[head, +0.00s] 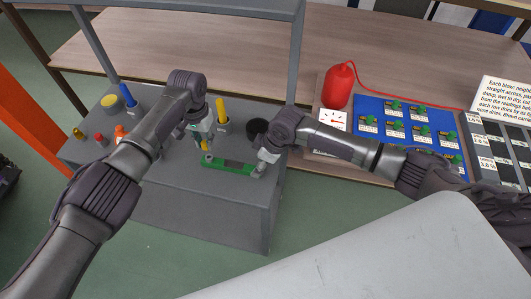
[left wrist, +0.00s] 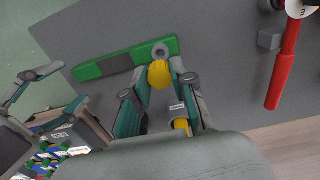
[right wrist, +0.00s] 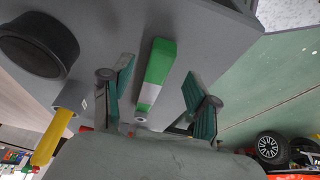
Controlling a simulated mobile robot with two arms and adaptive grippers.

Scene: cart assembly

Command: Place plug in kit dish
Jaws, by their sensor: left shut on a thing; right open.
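A yellow piece, which looks like the plug (left wrist: 160,74), sits between the fingertips of my left gripper (left wrist: 158,84), which is shut on it. It is beside the grey ring at one end of a green bar (left wrist: 128,58). In the head view my left gripper (head: 204,142) is at the bar's left end. My right gripper (right wrist: 158,92) is open and empty, with the green bar (right wrist: 157,68) showing between its fingers. A dark round dish (right wrist: 38,45), which may be the kit dish, is left of it. In the head view the dish (head: 257,127) is behind the bar, partly hidden by my right arm.
The grey cart top (head: 185,178) also bears a grey holder with a yellow-handled thing (head: 222,112), a blue-handled one (head: 126,95) and several coloured knobs at the left. A red bottle (head: 339,85) and a blue board (head: 385,108) are on the table at right.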

